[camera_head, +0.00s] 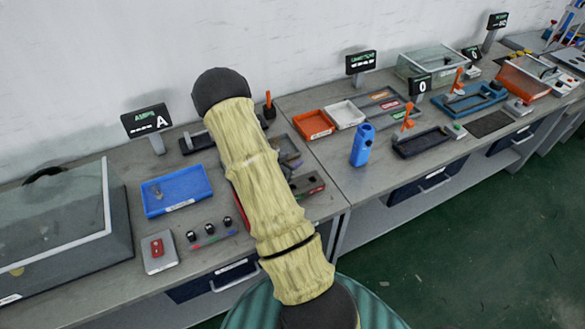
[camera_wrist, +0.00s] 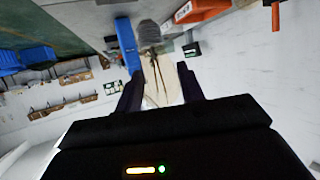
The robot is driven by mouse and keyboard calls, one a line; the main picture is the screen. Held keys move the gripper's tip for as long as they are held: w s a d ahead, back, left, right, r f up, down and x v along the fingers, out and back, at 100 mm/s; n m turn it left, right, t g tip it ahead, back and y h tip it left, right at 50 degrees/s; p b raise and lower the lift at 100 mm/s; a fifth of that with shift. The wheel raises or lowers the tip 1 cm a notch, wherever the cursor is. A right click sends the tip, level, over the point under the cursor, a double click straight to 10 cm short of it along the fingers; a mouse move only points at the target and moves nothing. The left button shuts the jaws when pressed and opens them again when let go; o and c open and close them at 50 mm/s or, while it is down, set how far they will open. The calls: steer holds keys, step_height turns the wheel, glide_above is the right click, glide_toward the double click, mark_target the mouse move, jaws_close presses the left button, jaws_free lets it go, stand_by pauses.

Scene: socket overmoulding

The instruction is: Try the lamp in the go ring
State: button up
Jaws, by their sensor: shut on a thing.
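My gripper (camera_wrist: 160,85) shows in the wrist view, its two dark fingers reaching up into the picture. A grey, dome-headed lamp (camera_wrist: 149,32) with two thin leads lies between and beyond the fingertips, and my gripper is shut on it. The exact contact is hard to see. In the head view my yellow-sleeved arm crosses the middle; the gripper and lamp cannot be made out there. I cannot pick out the go ring for certain.
A blue tray (camera_head: 163,207) holds a small item behind several black-topped pieces (camera_head: 209,228). A lidded clear case (camera_head: 60,220) stands at left. Sign A (camera_head: 147,121) stands behind. Orange tray (camera_head: 314,125), white tray (camera_head: 344,113) and blue holder (camera_head: 362,145) occupy the right bench.

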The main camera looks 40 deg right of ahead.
steer(key=shift+s+d+f+m+g, duration=0.15)
steer(key=shift+s+d+m+g, duration=0.15)
steer(key=shift+s+g, duration=0.1)
steer(key=shift+a+f, duration=0.1)
steer(key=shift+a, duration=0.05)
steer(key=shift+f+b, duration=0.25)
steer(key=shift+b, duration=0.1)
steer(key=shift+f+b, duration=2.05)
steer(key=shift+f, duration=0.75)
steer(key=shift+f+b, duration=1.15)
steer(key=shift+f, duration=0.25)
steer(key=shift+r, duration=0.2)
stand_by(0.4)
steer(key=shift+r+p, duration=1.1)
steer(key=shift+r, duration=0.2)
steer(key=shift+r+p, duration=2.15)
steer(key=shift+r, duration=0.85)
